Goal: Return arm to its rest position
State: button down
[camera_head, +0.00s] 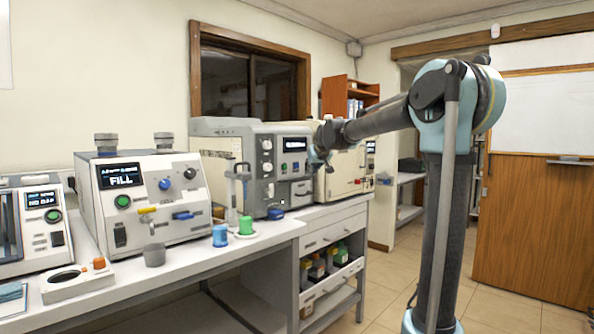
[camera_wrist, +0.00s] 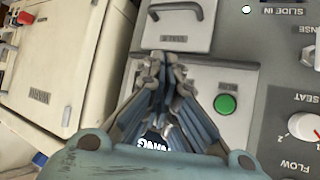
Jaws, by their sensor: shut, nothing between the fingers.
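My arm (camera_head: 378,124) reaches from the right of the head view across to the grey test machine (camera_head: 235,150) on the bench. My gripper (camera_wrist: 163,68) is shut and empty in the wrist view, its fingers together in front of the machine's panel, just below a black-handled drawer (camera_wrist: 180,22). A green button (camera_wrist: 225,104) is close to the right of the fingers. In the head view the gripper (camera_head: 317,160) is small at the machine's right end. Whether it touches the panel cannot be told.
A machine reading FILL (camera_head: 140,200) and a cream machine (camera_head: 345,165) flank the grey one. A blue cup (camera_head: 220,236), a green cup (camera_head: 245,225) and a grey cup (camera_head: 154,255) stand near the bench's front. Open floor (camera_head: 392,285) lies right of the bench.

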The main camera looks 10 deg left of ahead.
jog(key=s+d+f+m+g+h, duration=0.1)
jog(key=s+d+f, duration=0.2)
jog(key=s+d, duration=0.3)
jog(key=s+d+f+g+h, duration=0.1)
jog(key=s+d+f, duration=0.35)
jog(key=s, duration=0.25)
jog(key=s+d+f+m+g, duration=0.1)
jog(key=s+d+f+g, duration=0.1)
jog(key=s+d+f, duration=0.3)
jog(key=s+d+f+m+g+h, duration=0.1)
jog(key=s+d+f, duration=0.4)
jog(key=s+f, duration=0.8)
jog(key=s+d+f+m+g, duration=0.1)
jog(key=s+d+f, duration=0.4)
jog(key=s, duration=1.4)
notch_tip(320, 180, down, 4)
jog(key=shift+s+d+f+g+h, duration=0.15)
jog(key=shift+s+d+g+h, duration=0.2)
jog(key=shift+g, duration=0.55)
jog(key=shift+w, duration=0.1)
jog(key=shift+w+f, duration=0.2)
jog(key=shift+w, duration=0.25)
jog(key=c, duration=2.3)
grip_release()
